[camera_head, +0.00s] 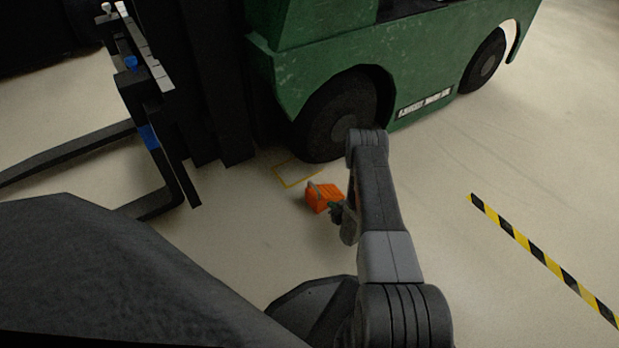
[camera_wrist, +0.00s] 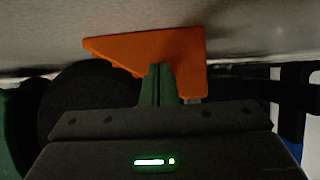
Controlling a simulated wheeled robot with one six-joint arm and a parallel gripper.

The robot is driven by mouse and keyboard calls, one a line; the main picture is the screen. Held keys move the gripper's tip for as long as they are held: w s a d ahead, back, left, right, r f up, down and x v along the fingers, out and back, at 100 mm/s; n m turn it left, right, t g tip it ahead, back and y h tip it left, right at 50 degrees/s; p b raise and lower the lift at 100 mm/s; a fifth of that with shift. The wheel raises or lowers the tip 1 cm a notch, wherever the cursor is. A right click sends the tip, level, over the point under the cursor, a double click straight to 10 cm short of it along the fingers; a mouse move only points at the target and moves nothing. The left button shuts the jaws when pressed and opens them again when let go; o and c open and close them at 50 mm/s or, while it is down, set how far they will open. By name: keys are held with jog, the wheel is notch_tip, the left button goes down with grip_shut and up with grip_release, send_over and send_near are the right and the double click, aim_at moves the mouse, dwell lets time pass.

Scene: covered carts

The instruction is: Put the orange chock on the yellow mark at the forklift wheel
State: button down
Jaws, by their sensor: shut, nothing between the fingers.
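The orange chock (camera_head: 322,195) stands on the floor just in front of the yellow mark (camera_head: 288,184), apart from it in the head view. The mark is a thin outline beside the forklift's front wheel (camera_head: 335,118), which hides part of it. My gripper (camera_head: 337,209) is low, at the near right side of the chock. In the wrist view the chock (camera_wrist: 155,48) lies right beyond my green fingertips (camera_wrist: 158,84), which are shut together with nothing between them. Whether the fingertips touch the chock I cannot tell.
The green forklift (camera_head: 330,45) stands behind, with its black forks (camera_head: 80,150) reaching left near the floor. A yellow-and-black striped tape (camera_head: 540,255) lies on the right. The floor between the tape and my arm is clear.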

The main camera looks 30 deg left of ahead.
aim_at(323, 193)
jog(key=shift+w+a, duration=1.3)
jog(key=shift+a, duration=1.9)
jog(key=shift+w+a, duration=1.3)
jog(key=shift+a, duration=1.95)
jog(key=shift+w+a, duration=1.3)
jog(key=shift+a, duration=1.9)
jog(key=d+p, duration=0.1)
jog(key=s+d+p, duration=0.1)
jog(key=d, duration=0.1)
jog(key=s+d+r+p, duration=0.1)
jog(key=d+p, duration=0.1)
jog(key=shift+d, duration=0.15)
jog(key=shift+s+d+r+p, duration=0.15)
jog(key=shift+s+d+p, duration=0.6)
jog(key=shift+d, duration=0.9)
jog(key=shift+s+d+r+p, duration=0.2)
jog(key=shift+s+d+p, duration=0.55)
jog(key=shift+d, duration=0.85)
jog(key=shift+s+d+r+p, duration=0.15)
jog(key=shift+s+d+p, duration=0.6)
jog(key=shift+d, duration=0.9)
jog(key=shift+w+a, duration=0.15)
jog(key=shift+w, duration=0.05)
